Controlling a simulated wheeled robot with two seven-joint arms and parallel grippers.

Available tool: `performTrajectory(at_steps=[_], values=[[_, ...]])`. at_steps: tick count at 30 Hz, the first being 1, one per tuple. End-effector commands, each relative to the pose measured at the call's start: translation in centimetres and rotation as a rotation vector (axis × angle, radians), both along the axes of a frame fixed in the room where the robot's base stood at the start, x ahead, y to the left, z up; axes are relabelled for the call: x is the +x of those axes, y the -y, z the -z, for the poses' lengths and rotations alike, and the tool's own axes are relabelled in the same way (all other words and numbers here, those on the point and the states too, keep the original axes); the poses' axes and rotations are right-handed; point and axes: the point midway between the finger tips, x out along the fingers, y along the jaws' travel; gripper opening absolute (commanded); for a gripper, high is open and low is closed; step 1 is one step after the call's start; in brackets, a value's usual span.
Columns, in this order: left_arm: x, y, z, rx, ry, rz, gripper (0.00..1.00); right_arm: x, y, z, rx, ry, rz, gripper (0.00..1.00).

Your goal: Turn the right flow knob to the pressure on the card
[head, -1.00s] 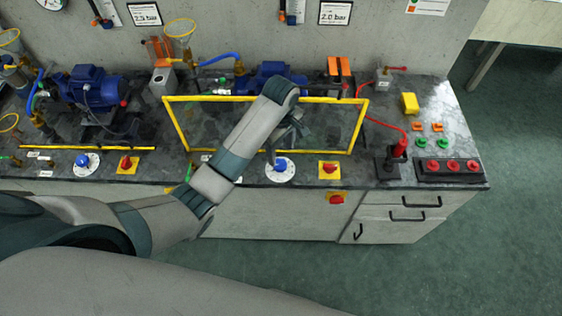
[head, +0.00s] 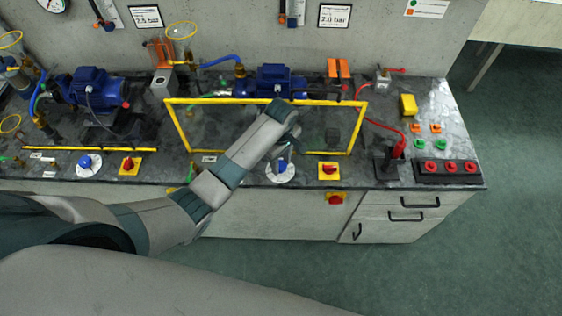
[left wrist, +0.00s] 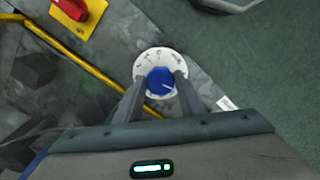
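The right flow knob (head: 282,167) is blue and sits on a round white dial at the bench's front edge. It also shows in the left wrist view (left wrist: 161,81), with a white pointer line on it. My left gripper (head: 290,150) is just above the knob in the head view. In the left wrist view its fingers (left wrist: 160,78) are apart, one on each side of the knob; contact is not clear. The right card (head: 335,16) on the wall reads 2.0 bar. My right gripper is not in view.
A yellow frame (head: 265,99) stands behind the knob, close to my left arm. A red switch on a yellow plate (head: 329,170) is to its right. A left blue knob (head: 84,161) and left card (head: 146,16) also show. The blue pump (head: 270,80) is behind the frame.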

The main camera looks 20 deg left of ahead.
Motion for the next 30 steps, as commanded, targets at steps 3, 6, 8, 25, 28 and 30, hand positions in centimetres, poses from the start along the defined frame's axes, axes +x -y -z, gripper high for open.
performTrajectory(at_steps=[3, 6, 8, 25, 28, 30], values=[[0.00, 0.00, -0.01, 0.000, 0.000, 0.000, 0.14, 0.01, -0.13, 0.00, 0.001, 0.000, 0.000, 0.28], [-0.01, 0.00, -0.01, 0.000, 0.000, 0.002, 0.14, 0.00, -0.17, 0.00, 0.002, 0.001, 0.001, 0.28], [-0.01, 0.00, -0.02, 0.000, 0.000, 0.006, 0.14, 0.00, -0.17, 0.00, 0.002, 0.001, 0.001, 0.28], [-0.06, -0.05, -0.05, 0.000, 0.000, 0.268, 0.14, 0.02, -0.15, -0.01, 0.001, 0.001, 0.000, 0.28], [-0.07, -0.06, -0.06, 0.000, 0.000, 0.357, 0.14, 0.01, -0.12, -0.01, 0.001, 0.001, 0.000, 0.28], [-0.08, -0.08, -0.06, 0.001, 0.000, 0.422, 0.14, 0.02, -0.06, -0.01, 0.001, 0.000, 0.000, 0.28]])
